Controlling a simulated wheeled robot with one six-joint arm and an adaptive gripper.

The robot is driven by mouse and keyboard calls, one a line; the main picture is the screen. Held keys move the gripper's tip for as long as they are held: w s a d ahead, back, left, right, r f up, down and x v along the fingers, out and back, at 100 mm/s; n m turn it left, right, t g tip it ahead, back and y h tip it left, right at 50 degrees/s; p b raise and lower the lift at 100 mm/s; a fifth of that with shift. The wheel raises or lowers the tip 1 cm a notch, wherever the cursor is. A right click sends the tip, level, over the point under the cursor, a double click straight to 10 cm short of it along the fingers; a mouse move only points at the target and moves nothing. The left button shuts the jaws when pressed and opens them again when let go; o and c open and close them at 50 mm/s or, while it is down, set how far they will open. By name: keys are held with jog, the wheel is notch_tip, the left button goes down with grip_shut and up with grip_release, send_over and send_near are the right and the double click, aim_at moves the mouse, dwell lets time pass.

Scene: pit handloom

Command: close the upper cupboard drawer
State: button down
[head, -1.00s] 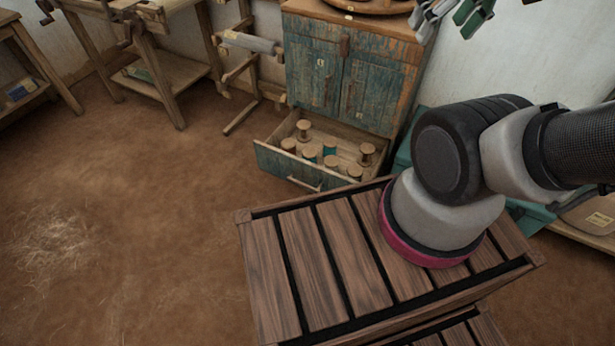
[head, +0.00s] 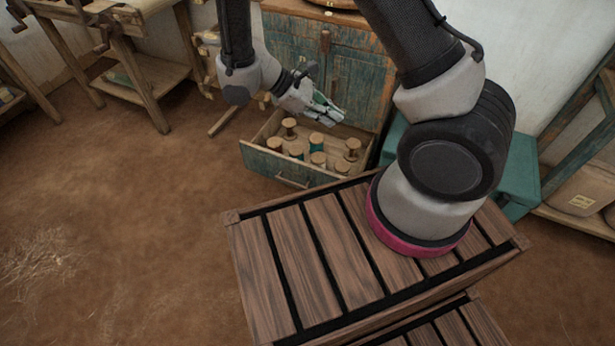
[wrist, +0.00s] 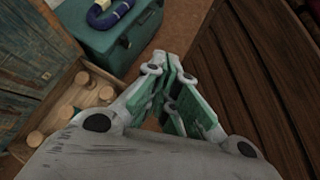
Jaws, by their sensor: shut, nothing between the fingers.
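The cupboard (head: 290,58) has worn blue-green doors, which are shut. Below them a drawer (head: 262,163) is pulled well out, with a bar handle (head: 293,181) on its front. Several wooden spools (head: 318,141) stand in it, some with teal thread. In the wrist view the spools (wrist: 58,138) show at the left. My gripper (head: 334,112) has green-padded fingers that are together and empty. In the head view it appears over the back part of the open drawer; its exact height is unclear. In the wrist view the fingers (wrist: 172,72) point away from the camera, beside the drawer.
A teal chest (head: 522,168) stands right of the cupboard; in the wrist view a dark blue curved object (wrist: 108,14) lies on it. A wooden bench (head: 150,85) stands at the left. The brown floor (head: 120,200) in front and left of the drawer is clear.

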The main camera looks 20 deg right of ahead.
notch_tip(320, 180, down, 13)
jog(key=w+a+n+t+h, duration=0.1)
jog(key=a+n+t+h, duration=0.1)
jog(key=n+t+h, duration=0.3)
jog(key=n+t+y, duration=0.6)
jog(key=n+t, duration=0.1)
jog(key=n, duration=0.3)
send_near(311, 173)
jog(key=x, duration=0.4)
jog(key=shift+w+d+f, duration=0.1)
jog(key=shift+d+f, duration=0.1)
jog(key=shift+f, duration=0.1)
jog(key=shift+w+d, duration=0.35)
jog(key=shift+w, duration=0.05)
